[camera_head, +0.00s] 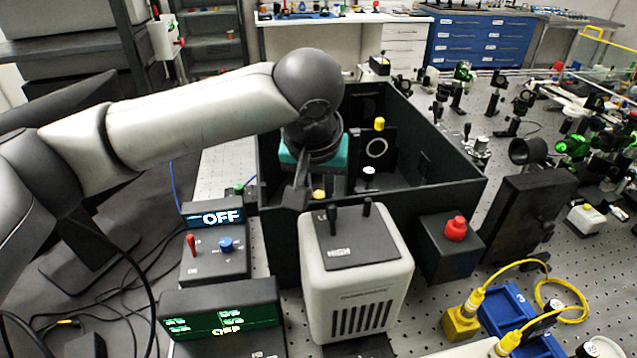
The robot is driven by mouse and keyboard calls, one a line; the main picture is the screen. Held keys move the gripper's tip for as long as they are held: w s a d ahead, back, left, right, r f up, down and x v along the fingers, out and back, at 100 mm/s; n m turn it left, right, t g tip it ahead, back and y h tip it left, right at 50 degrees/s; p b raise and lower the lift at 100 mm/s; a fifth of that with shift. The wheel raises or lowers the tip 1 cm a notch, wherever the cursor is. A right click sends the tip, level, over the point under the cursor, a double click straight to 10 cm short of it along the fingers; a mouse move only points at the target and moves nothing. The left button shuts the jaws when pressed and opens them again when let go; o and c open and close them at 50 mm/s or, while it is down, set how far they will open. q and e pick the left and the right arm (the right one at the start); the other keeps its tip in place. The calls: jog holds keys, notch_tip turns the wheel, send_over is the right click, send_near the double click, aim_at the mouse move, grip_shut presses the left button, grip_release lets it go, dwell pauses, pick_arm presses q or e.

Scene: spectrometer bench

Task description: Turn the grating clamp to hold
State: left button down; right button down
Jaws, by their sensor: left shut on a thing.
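My left gripper (298,192) reaches down into the open black spectrometer box (274,222), near its left wall. Its fingers are shut on what looks like the grating clamp, which is mostly hidden by the fingers and the wall. A small yellow piece (319,194) shows just right of the fingertips. The clamp's setting cannot be read. My right gripper is out of view.
A white lamp housing (358,285) stands against the box front, with a red button box (452,240) to its right. Control units reading OFF (215,243) (222,315) stand at left. Optics mounts (515,115) crowd the bench at right. The box's right interior has free room.

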pick_arm(q)
jog(key=m+h+p, duration=0.1)
jog(key=m+p, duration=0.2)
jog(key=p, duration=0.2)
jog(key=m+g+h+p, duration=0.1)
jog(key=m+p, duration=0.2)
jog(key=p, duration=0.2)
jog(key=m+g+h+p, duration=0.1)
jog(key=m+p, duration=0.2)
jog(key=p, duration=0.2)
jog(key=shift+w+a+r+m, duration=0.2)
jog(key=shift+a+m, duration=0.15)
jog(key=shift+m, duration=0.05)
jog(key=shift+w+m+g+p, duration=0.1)
jog(key=shift+m+g+p, duration=0.2)
jog(key=shift+m+p, duration=0.5)
jog(key=shift+f+m+g+h, duration=0.15)
jog(key=shift+m+g+h, duration=0.2)
jog(key=shift+m, duration=0.65)
jog(key=shift+w+m+g+b, duration=0.15)
jog(key=shift+m+g, duration=0.2)
jog(key=shift+m, duration=0.6)
jog(key=shift+w+m+g+b, duration=0.15)
jog(key=shift+m+g, duration=0.15)
jog(key=shift+m, duration=0.65)
jog(key=shift+s, duration=0.1)
jog(key=c, duration=0.7)
grip_release()
